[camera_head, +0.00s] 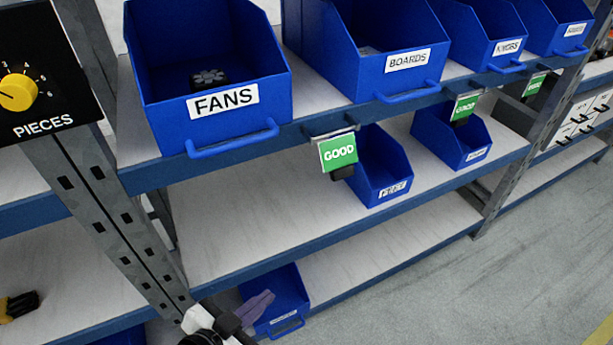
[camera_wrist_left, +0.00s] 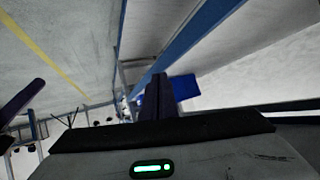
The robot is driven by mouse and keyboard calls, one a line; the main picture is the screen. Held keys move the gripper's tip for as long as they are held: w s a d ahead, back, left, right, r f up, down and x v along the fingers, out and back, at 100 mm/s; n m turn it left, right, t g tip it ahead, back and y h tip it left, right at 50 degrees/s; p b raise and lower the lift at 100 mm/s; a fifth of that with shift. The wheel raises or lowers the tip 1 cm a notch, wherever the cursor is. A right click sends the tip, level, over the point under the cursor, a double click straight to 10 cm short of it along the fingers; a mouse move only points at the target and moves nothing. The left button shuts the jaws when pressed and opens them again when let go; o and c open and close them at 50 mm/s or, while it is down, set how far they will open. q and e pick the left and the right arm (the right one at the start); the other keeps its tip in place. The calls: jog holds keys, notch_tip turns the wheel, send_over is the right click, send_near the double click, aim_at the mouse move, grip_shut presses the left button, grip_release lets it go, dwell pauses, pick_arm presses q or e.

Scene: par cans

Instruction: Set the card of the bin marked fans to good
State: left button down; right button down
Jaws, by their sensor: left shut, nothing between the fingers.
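The blue bin marked FANS (camera_head: 225,125) stands on the upper shelf at the left, with a dark fan-like part (camera_head: 208,77) inside. A green card reading GOOD (camera_head: 338,152) hangs on the shelf's front rail between the FANS and BOARDS bins, with a dark block under it. My left gripper (camera_head: 258,305) is low in front of the bottom shelf, well below the card. Its purple fingers are shut and empty; they also show in the left wrist view (camera_wrist_left: 157,95). A purple bar (camera_wrist_left: 22,102) at that view's left edge looks like my right gripper's finger; its jaws cannot be made out.
Bins marked BOARDS (camera_head: 385,75) and KNOBS (camera_head: 490,40) stand to the right, with more green cards (camera_head: 465,107) on the rail. Smaller blue bins sit on the middle shelf. A PIECES dial panel (camera_head: 40,75) and a metal upright (camera_head: 110,200) are at the left. Floor (camera_head: 450,290) is clear.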

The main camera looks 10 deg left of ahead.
aim_at(340, 158)
pick_arm(q)
jog(key=w+d+r+m+t+h+p, duration=0.1)
jog(key=d+r+m+h, duration=0.45)
jog(key=r, duration=0.75)
jog(key=w+d+r+m+t+h, duration=0.1)
jog(key=d+r+m+h, duration=0.1)
jog(key=r+m, duration=0.9)
jog(key=w+d+n+p, duration=0.1)
jog(key=w+d, duration=0.3)
jog(key=w, duration=0.6)
jog(key=shift+f+n, duration=0.35)
jog(key=shift+n, duration=0.1)
pick_arm(e)
jog(key=shift+s+d+r, duration=0.35)
jog(key=shift+d+r, duration=0.25)
pick_arm(q)
jog(key=shift+w+d+y, duration=0.1)
jog(key=shift+y, duration=0.15)
pick_arm(e)
jog(key=shift+r, duration=0.1)
jog(key=shift+w, duration=0.1)
